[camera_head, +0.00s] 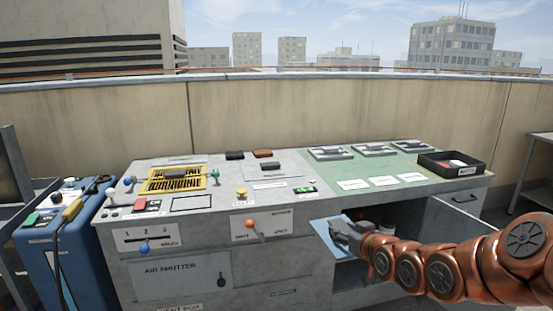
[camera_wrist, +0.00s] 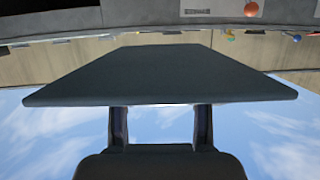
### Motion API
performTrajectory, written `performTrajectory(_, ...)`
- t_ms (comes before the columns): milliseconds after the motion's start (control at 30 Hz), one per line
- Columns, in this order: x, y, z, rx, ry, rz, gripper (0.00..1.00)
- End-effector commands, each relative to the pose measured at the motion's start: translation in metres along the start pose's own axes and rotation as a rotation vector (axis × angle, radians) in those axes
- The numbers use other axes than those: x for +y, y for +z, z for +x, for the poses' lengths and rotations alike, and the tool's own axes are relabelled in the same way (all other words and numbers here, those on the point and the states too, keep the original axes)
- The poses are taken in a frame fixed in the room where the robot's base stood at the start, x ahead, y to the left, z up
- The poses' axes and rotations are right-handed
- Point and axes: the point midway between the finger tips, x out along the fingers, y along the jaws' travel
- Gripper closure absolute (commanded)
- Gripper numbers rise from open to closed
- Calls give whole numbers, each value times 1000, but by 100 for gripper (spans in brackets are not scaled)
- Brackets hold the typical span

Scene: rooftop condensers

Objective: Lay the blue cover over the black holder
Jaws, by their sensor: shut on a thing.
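My gripper (camera_head: 345,230) is shut on a flat blue plate, the blue cover (camera_head: 326,231), in front of the console's face near an open compartment. In the wrist view the cover (camera_wrist: 160,75) is a wide, dark, shaded panel between my two fingers (camera_wrist: 160,125), hiding much of what is beyond it. I cannot tell for sure which thing is the black holder. A black open tray (camera_head: 480,168) with red and white items stands at the right end of the console top. A small black block (camera_head: 234,155) lies at the back, left of a brown block (camera_head: 263,153).
The grey console (camera_head: 125,220) has knobs and levers on its front. Several flat grey units (camera_head: 330,153) sit on a green mat (camera_head: 400,158). A cabinet door (camera_head: 455,222) stands open behind my arm. A blue cart (camera_head: 75,255) is at left. A yellow grille (camera_head: 160,184) lies on top.

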Motion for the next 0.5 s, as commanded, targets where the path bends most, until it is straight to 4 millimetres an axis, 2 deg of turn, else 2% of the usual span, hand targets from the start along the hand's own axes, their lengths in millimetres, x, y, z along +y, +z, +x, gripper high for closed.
performTrajectory(33,0,-19,-6,1,0,0,97)
performTrajectory(500,0,-98,-30,1,0,-1,97)
